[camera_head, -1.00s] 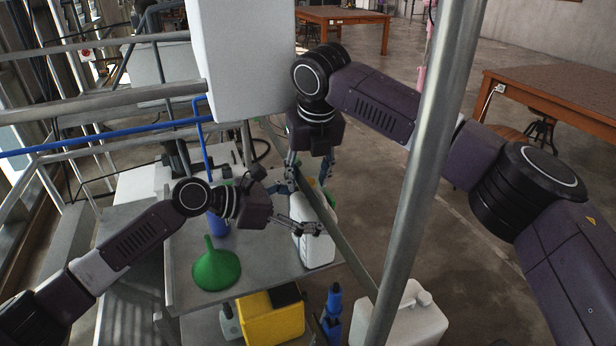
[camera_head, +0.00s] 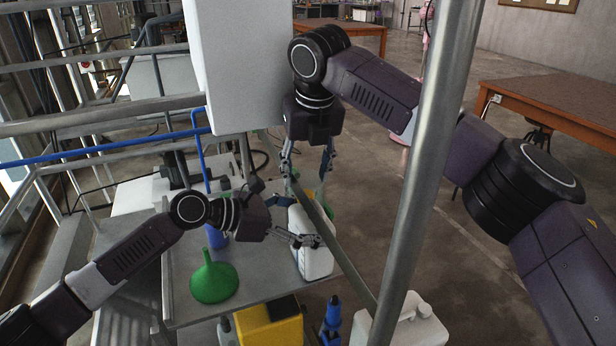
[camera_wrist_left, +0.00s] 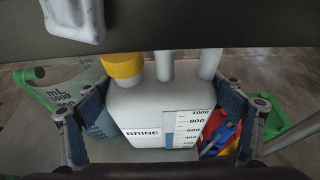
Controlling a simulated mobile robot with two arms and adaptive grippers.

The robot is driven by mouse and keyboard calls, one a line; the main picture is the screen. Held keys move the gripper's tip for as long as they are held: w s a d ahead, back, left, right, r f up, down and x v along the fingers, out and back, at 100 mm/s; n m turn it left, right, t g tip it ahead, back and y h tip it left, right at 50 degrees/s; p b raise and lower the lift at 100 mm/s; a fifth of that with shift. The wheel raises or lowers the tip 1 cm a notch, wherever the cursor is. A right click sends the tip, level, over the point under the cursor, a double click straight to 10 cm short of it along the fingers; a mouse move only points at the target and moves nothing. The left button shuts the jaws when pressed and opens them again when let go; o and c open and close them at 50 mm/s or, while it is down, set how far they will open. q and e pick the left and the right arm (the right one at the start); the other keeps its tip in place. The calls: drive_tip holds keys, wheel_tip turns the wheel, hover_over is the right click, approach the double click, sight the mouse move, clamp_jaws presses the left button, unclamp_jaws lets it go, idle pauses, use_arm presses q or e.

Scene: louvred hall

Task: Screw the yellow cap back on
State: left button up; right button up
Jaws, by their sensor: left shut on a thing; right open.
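A white jug (camera_head: 316,258) stands on the metal table. In the left wrist view its front reads BRINE (camera_wrist_left: 145,105), with a level scale beside the label. The yellow cap (camera_wrist_left: 122,66) sits at the left of the jug's top in that view; I cannot tell how tightly it is seated. My left gripper (camera_head: 298,222) is shut on the jug from the left, its fingers at either side of the body. My right gripper (camera_head: 307,176) points down above the jug, open, with its fingers apart and no thing seen between them. A slanting bar partly hides the jug.
A green funnel (camera_head: 214,282) stands on the table, left of the jug. A yellow bin (camera_head: 268,328), a blue bottle (camera_head: 332,320) and a white canister (camera_head: 408,330) are lower down. A metal post (camera_head: 425,165) and the slanting bar (camera_head: 345,262) cross close to my right arm.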

drive_tip(key=shift+s+d+r, duration=0.1)
drive_tip(key=shift+s, duration=0.45)
drive_tip(key=s+d, duration=0.3)
drive_tip(key=s, duration=0.8)
drive_tip(key=shift+s+d, duration=0.25)
drive_tip(key=shift+s, duration=0.1)
hover_over(306, 194)
drive_tip(key=s, duration=0.2)
drive_tip(key=shift+d, duration=0.2)
drive_tip(key=x, duration=0.3)
drive_tip(key=shift+w+f, duration=0.2)
drive_tip(key=shift+f, duration=0.1)
drive_tip(key=shift+w+f, duration=0.2)
drive_tip(key=shift+f, duration=0.4)
